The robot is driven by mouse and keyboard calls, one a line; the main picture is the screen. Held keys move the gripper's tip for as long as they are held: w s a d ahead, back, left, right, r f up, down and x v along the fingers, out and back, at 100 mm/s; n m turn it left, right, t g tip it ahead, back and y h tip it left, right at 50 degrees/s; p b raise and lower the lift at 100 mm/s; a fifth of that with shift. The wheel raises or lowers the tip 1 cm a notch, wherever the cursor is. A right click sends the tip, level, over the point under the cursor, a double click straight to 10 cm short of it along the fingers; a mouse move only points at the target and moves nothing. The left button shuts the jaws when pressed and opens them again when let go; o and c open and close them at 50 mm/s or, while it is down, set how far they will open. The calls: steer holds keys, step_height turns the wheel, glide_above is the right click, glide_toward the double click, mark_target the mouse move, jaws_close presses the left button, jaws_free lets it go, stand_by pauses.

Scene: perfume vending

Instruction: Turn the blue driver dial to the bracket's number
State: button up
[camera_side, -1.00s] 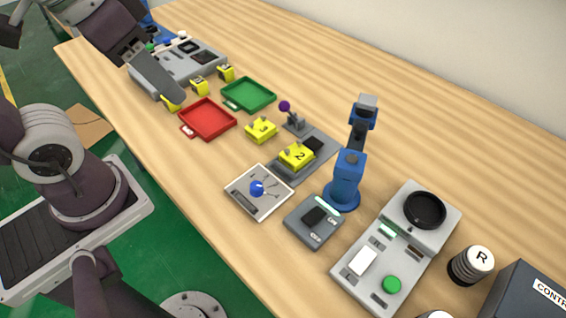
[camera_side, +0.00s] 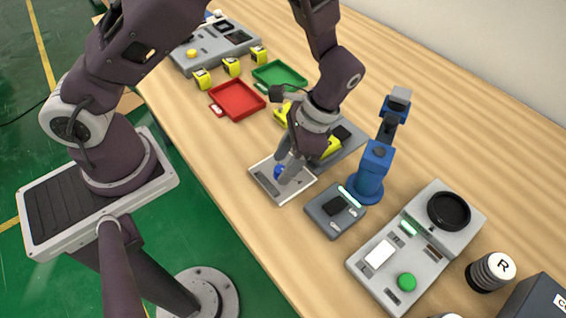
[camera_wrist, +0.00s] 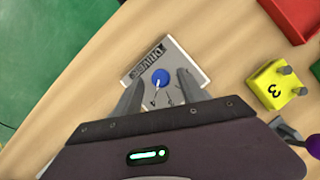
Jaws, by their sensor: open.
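The blue driver dial (camera_wrist: 161,77) sits on a pale square plate marked DRIVER (camera_wrist: 193,68). In the wrist view, a white mark shows on the dial, and dark lines fan out beside it. My gripper (camera_wrist: 158,85) is open, with one finger on each side of the dial; I cannot tell whether they touch it. In the side view, my gripper (camera_side: 284,172) points down over the plate (camera_side: 302,189) and partly hides the dial (camera_side: 278,172). The yellow block in the grey bracket (camera_side: 332,147) is mostly behind my gripper, and its number is hidden now.
A yellow block marked 3 (camera_wrist: 275,86) stands near the plate. A small blue arm (camera_side: 374,165) and a grey box (camera_side: 334,213) stand to the right. Red (camera_side: 238,101) and green (camera_side: 280,75) trays lie farther back.

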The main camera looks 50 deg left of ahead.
steer(key=shift+s+a+f, duration=0.1)
steer(key=shift+s+f, duration=0.1)
steer(key=shift+f, duration=0.3)
jaws_close()
